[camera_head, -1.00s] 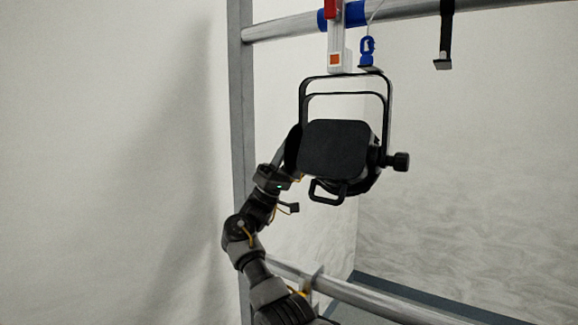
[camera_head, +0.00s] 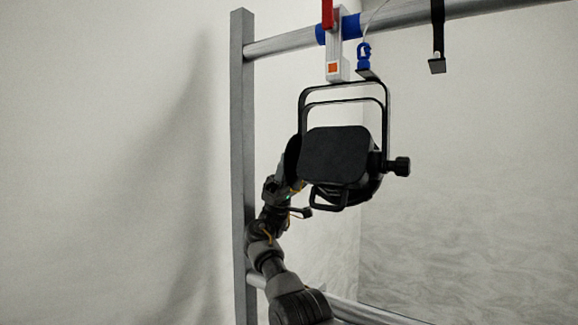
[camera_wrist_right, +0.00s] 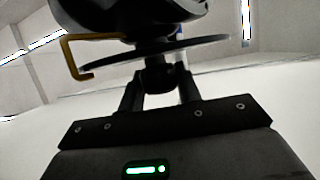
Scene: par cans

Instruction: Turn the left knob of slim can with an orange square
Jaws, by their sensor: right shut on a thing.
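The slim can (camera_head: 334,155) is a black lamp hanging in a black yoke (camera_head: 387,110) in the head view. An orange square (camera_head: 333,69) marks the white clamp above it. One knob (camera_head: 398,166) shows on its right side. The left knob is hidden in the head view. My right arm reaches up to the can's left side, with the gripper hidden behind it. In the right wrist view, my right gripper (camera_wrist_right: 159,88) is shut on the dark left knob (camera_wrist_right: 157,76), beside the thin yoke bar (camera_wrist_right: 150,53). My left gripper is not in view.
The clamp hangs on a grey upper rail (camera_head: 285,43) joined to a grey upright post (camera_head: 243,150) left of my arm. A lower rail (camera_head: 360,312) runs below. A black strap (camera_head: 438,35) hangs at right.

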